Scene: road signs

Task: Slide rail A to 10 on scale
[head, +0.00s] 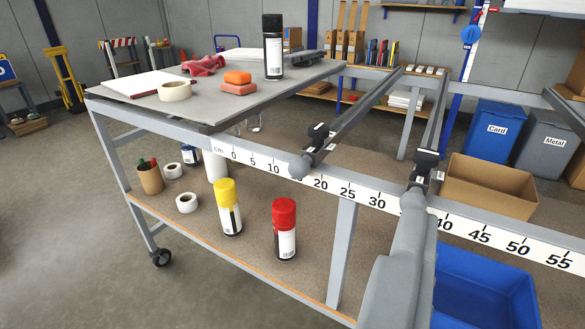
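A scale strip (361,194) marked in cm runs along the front beam of the table, with 0 at the left and 55 at the right. One rail (355,115) crosses back from the beam. Its rounded grey front end (301,165) hides the mark between 10 and 20. A second rail (437,115) meets the beam between 30 and 40, with a dark clamp (425,163). No letter A is legible on either. My grey gripper (414,200) reaches up from the bottom to the second rail's front end; whether it touches or grips it I cannot tell.
The grey tabletop (215,97) at left holds a black spray can (273,50), tape and sponges. Yellow (228,208) and red (285,230) cans stand on the lower shelf. A blue crate (485,290) and cardboard box (490,185) lie at right.

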